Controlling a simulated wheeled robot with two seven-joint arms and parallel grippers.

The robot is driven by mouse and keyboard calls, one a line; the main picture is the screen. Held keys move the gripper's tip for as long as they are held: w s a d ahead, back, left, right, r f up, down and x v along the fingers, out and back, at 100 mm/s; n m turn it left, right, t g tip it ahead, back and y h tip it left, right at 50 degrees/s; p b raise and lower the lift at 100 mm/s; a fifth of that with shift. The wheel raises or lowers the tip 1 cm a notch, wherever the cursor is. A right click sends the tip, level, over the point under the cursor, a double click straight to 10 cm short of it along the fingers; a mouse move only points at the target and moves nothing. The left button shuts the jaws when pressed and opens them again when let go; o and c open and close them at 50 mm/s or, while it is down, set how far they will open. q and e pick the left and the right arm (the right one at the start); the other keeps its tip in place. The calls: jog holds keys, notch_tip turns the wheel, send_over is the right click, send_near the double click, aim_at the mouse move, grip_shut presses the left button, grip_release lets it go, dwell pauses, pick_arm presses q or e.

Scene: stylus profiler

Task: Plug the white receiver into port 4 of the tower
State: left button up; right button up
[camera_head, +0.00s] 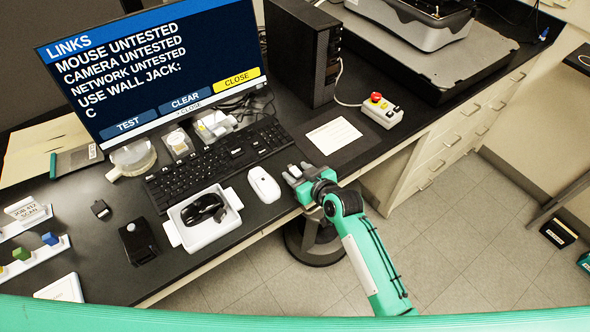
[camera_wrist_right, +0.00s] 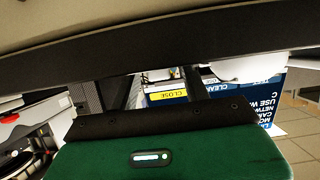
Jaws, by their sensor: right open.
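The black tower (camera_head: 300,50) stands upright at the back of the desk, right of the monitor. I cannot make out its numbered ports. My right gripper (camera_head: 293,173) is open at the front edge of the desk, just right of the white mouse (camera_head: 264,185) and well short of the tower. A small pale patch shows between its fingers; I cannot tell whether it is the white receiver or part of the gripper. I cannot pick out the receiver for certain anywhere. My left gripper is out of view.
The monitor (camera_head: 150,65) reads "USE WALL JACK: C". A keyboard (camera_head: 215,160), a white tray (camera_head: 172,232) holding a coiled black cable, and a black dongle-like piece (camera_head: 100,209) lie leftward. A red-button box (camera_head: 381,109) and a card (camera_head: 333,135) lie right. A stool (camera_head: 313,243) stands below.

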aim_at(299, 174)
grip_shut()
jog(key=shift+r, duration=0.1)
notch_tip(299, 174, up, 20)
jog(key=b, duration=0.3)
dwell(0.3)
